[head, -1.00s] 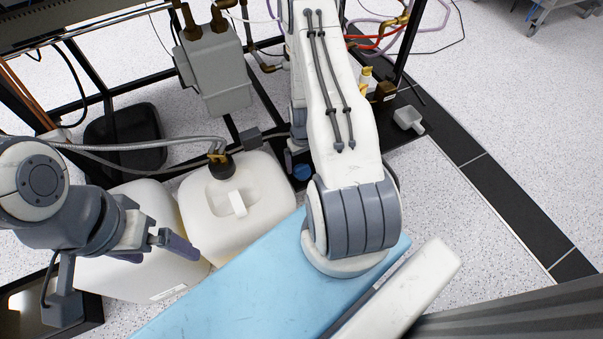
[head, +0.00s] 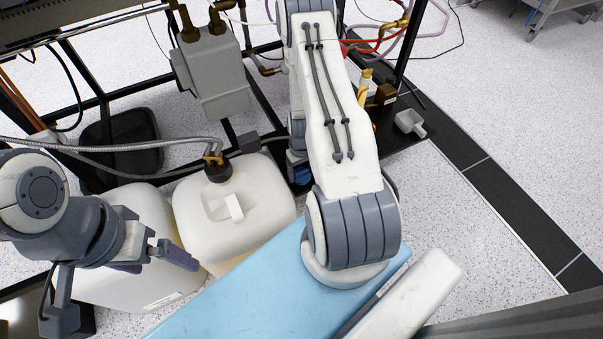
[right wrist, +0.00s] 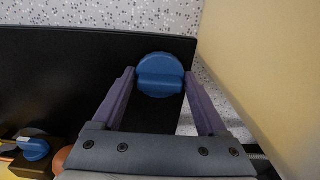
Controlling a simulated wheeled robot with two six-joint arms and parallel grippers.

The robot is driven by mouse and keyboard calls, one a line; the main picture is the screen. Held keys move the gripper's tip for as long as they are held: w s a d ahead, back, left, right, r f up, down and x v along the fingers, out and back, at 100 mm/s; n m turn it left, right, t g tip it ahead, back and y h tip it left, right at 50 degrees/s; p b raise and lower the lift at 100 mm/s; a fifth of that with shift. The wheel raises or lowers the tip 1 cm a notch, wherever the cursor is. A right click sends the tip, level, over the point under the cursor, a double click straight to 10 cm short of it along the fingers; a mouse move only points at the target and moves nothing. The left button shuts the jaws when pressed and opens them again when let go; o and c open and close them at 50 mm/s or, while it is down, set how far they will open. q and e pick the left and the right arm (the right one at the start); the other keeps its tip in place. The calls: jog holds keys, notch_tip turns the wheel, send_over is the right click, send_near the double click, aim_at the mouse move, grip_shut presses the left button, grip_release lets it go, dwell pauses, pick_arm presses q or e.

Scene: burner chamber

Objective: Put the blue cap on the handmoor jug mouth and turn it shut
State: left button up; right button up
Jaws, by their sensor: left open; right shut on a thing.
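The blue cap (right wrist: 160,78) is between the fingertips of my right gripper (right wrist: 160,88), which is shut on it, in the right wrist view. In the head view, a bit of blue (head: 300,174) shows beside my right arm, which hides most of that gripper. A white jug (head: 255,215) with a black fitting and hose on its top stands at centre left. A second white jug (head: 125,285) stands left of it; its mouth is hidden behind my left arm. I cannot tell which is the handmoor jug. My left gripper (head: 160,262) is open and empty over the second jug.
A light blue board-like surface (head: 270,290) lies in front of the jugs. A black frame and grey box (head: 212,75) stand behind them. A black base plate (right wrist: 80,75) lies under the cap in the right wrist view, with a tan wall (right wrist: 265,70) close on the right.

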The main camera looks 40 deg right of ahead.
aim_at(302, 171)
jog(key=shift+r+p, duration=0.5)
jog(key=shift+r, duration=0.1)
notch_tip(302, 171, up, 4)
jog(key=p, duration=0.3)
jog(key=s+d+r+p, duration=0.4)
jog(key=s+d+r, duration=0.1)
jog(key=s, duration=0.5)
jog(key=shift+s+d+r, duration=0.15)
jog(key=shift+s+r, duration=0.05)
jog(key=shift+r, duration=0.15)
